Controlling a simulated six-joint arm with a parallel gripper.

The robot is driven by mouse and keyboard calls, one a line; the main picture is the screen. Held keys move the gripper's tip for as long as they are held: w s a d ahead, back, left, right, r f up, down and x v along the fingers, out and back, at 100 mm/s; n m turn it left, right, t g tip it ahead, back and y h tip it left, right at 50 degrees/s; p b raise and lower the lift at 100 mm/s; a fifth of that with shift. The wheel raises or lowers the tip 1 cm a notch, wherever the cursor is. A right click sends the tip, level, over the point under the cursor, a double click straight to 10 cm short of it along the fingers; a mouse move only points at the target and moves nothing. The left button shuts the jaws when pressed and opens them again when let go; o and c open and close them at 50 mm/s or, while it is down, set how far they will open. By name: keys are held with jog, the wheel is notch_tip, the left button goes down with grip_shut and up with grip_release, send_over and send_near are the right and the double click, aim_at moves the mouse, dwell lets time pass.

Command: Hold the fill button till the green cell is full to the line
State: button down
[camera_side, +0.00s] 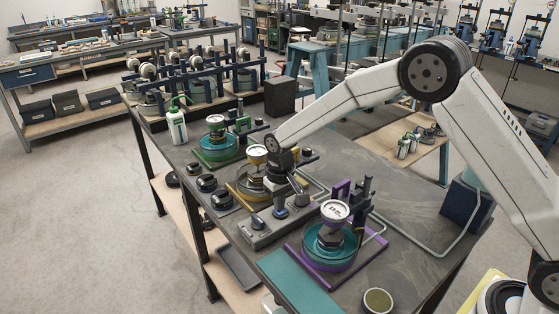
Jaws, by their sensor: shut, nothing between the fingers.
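The green cell (218,153) stands on a green base toward the back of the workbench, with a round white-faced gauge (216,122) on top. Its fluid level and line are too small to read. A grey control box (262,235) with several knobs or buttons sits at the front middle of the bench. My gripper (300,197) is shut and empty, pointing down at the right part of this box. I cannot tell whether it touches a button, or which control is the fill button. My wrist partly hides the yellow cell (243,190).
A purple-based cell (328,258) stands right of the control box, with upright posts behind it. Several dark round parts (207,183) lie left of the cells. A white bottle (177,126) stands at the back left. A teal mat (300,287) and a round dish (378,300) are in front.

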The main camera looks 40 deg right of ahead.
aim_at(286, 211)
jog(key=shift+s+f, duration=0.4)
jog(key=shift+f, duration=0.2)
notch_tip(286, 211, up, 15)
jog(key=shift+w, duration=0.4)
jog(key=shift+r, duration=0.1)
jog(key=s+d+f+m, duration=0.1)
jog(key=s+d, duration=0.1)
jog(key=s, duration=0.3)
jog(key=s+d+f+m+t, duration=0.1)
jog(key=s, duration=0.4)
jog(key=s+d+f+m, duration=0.1)
jog(key=s+d+m, duration=0.1)
jog(key=s, duration=0.4)
jog(key=shift+d+t, duration=0.3)
jog(key=shift+d, duration=0.05)
jog(key=s+d+f+n, duration=0.3)
jog(key=s+f+n, duration=0.1)
jog(key=s+f, duration=0.1)
jog(key=shift+s+d+t, duration=0.2)
jog(key=shift+s+t, duration=0.2)
jog(key=shift+s, duration=0.5)
